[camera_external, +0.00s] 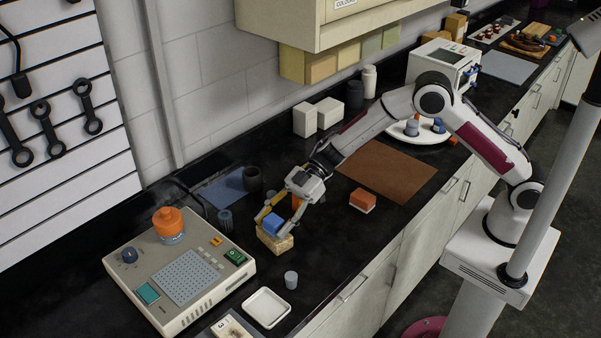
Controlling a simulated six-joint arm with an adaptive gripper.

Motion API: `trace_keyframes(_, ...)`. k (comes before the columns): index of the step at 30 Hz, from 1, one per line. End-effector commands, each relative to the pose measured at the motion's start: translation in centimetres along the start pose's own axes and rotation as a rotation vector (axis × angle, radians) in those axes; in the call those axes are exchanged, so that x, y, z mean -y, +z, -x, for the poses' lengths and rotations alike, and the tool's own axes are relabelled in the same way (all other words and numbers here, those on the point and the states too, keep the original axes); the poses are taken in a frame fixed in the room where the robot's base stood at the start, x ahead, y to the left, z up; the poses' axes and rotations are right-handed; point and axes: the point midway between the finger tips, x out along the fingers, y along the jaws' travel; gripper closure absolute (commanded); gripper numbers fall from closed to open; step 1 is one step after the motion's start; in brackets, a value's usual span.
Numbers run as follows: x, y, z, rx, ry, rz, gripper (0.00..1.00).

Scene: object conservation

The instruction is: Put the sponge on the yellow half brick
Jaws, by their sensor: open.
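A blue block (273,222), which looks like the sponge, rests on top of a tan-yellow block (275,243), which looks like the yellow half brick. My gripper (274,226) reaches down over them from the upper right. Its fingers are open, one on each side of the blue block. I cannot tell whether either finger touches it. The fingers hide part of both blocks.
A device with a perforated panel (183,278) and an orange-topped jar (169,225) stands left. A white tray (266,307) and a small grey cup (291,280) are in front. An orange-red block with a pale base (362,201) lies right, near a brown mat (388,171). Dark cups stand behind.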

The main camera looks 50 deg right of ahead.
Motion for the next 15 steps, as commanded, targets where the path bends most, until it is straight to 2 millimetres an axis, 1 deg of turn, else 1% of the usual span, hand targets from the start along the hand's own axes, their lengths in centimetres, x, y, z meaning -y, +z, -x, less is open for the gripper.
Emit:
trace_keyframes(5,0.0,-0.2,0.1,0.0,0.0,0.001,0.49)
trace_keyframes(8,-0.1,-0.3,0.6,0.0,0.001,0.0,0.49)
trace_keyframes(11,-0.1,-0.3,1.4,0.0,0.001,0.0,0.49)
trace_keyframes(15,-0.1,-0.3,3.0,0.0,0.003,0.0,0.49)
